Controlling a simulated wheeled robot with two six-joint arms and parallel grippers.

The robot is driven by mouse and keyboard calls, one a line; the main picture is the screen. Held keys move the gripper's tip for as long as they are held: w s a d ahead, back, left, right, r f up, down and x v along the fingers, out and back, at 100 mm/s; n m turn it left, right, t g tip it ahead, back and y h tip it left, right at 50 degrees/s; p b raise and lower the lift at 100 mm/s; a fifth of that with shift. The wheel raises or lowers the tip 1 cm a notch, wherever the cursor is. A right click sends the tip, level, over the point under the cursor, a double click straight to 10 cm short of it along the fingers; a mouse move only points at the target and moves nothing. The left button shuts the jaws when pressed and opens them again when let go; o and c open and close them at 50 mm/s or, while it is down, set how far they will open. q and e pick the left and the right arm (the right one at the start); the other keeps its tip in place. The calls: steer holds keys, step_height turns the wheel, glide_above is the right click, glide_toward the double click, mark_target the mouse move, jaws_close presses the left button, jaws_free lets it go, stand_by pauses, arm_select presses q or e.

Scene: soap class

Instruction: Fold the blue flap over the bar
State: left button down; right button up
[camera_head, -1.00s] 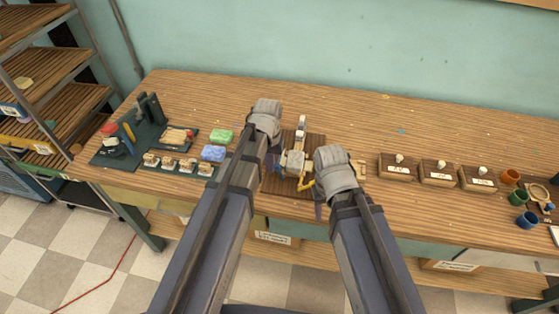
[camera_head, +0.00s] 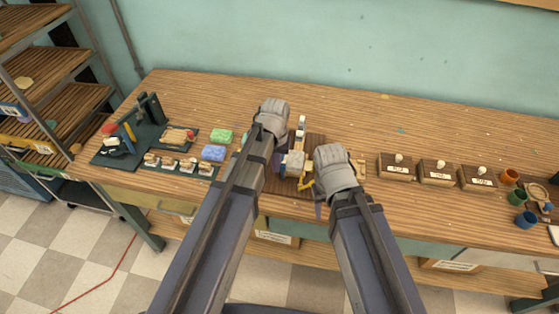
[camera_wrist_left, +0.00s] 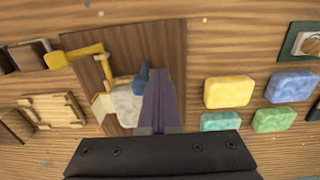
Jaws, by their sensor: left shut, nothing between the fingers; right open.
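The pale bar (camera_head: 295,160) sits on a dark wooden board (camera_head: 278,206); it also shows in the left wrist view (camera_wrist_left: 125,104). The blue flap (camera_wrist_left: 142,78) stands at the bar's edge in the left wrist view, right beside my left fingers. My left gripper (camera_wrist_left: 161,74) is shut and empty, its purple fingers close together over the board; whether they touch the flap I cannot tell. My right gripper (camera_head: 317,200) is open at the board's right side, near a yellow piece (camera_head: 306,186). In the head view my left gripper partly hides the flap.
Green (camera_head: 221,136) and blue (camera_head: 213,153) soap blocks lie left of the board. A dark tool stand (camera_head: 130,135) is farther left. Wooden boxes (camera_head: 438,172) and coloured cups (camera_head: 526,219) stand to the right. The back of the table is mostly clear.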

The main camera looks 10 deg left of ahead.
arm_select(q)
steer(key=shift+d, duration=0.45)
steer(key=shift+d+f, duration=0.15)
steer(key=shift+d, duration=0.45)
steer(key=r+p, duration=0.4)
steer(key=a+r+p, duration=0.1)
steer(key=r+p, duration=0.2)
steer(key=shift+r, duration=0.1)
arm_select(e)
step_height(320, 180, up, 7)
steer(key=shift+f, duration=0.1)
